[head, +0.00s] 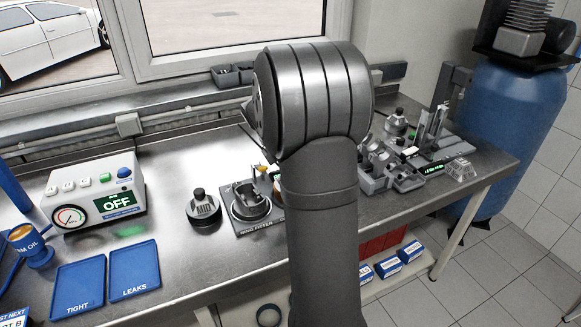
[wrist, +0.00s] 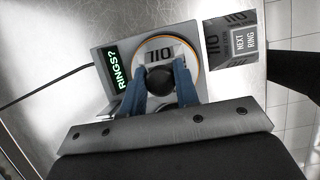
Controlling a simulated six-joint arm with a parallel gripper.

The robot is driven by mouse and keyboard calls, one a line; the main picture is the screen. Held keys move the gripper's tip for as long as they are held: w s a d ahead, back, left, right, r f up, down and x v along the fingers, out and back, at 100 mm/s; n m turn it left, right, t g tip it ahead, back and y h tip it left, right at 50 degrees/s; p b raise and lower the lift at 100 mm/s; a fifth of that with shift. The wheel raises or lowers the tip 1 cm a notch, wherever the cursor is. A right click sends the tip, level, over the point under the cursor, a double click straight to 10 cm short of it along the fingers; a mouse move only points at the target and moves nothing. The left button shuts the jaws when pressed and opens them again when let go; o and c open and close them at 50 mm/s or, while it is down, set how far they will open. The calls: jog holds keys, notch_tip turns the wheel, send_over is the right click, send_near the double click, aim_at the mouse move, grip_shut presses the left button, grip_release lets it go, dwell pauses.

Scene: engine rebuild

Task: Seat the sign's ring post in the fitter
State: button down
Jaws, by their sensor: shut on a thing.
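In the wrist view my gripper (wrist: 161,77) has blue fingers shut on the dark round knob (wrist: 161,87) of a ring post. The post's pale round top (wrist: 158,51) reads OIL and has an orange rim. It lies over a grey plate with a green RINGS? display (wrist: 117,70); I cannot tell if it touches the plate. The sign (wrist: 245,41) reads NEXT RING, with OIL lettering beside it. In the head view the ring fitter (head: 258,226) stands on the bench, its round holder showing left of my arm. My gripper is hidden there.
A dark MID post (head: 204,208) stands left of the fitter. A tester reading OFF (head: 113,203) and blue trays marked TIGHT (head: 78,292) and LEAKS (head: 133,270) are further left. Grey fixtures (head: 375,180) crowd the bench right of my arm. A blue tank (head: 505,135) stands beyond.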

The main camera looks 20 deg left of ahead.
jog(key=shift+f, duration=0.3)
dwell(0.5)
jog(key=c, duration=0.6)
grip_release()
jog(key=shift+r, duration=3.1)
jog(key=shift+f, duration=3.1)
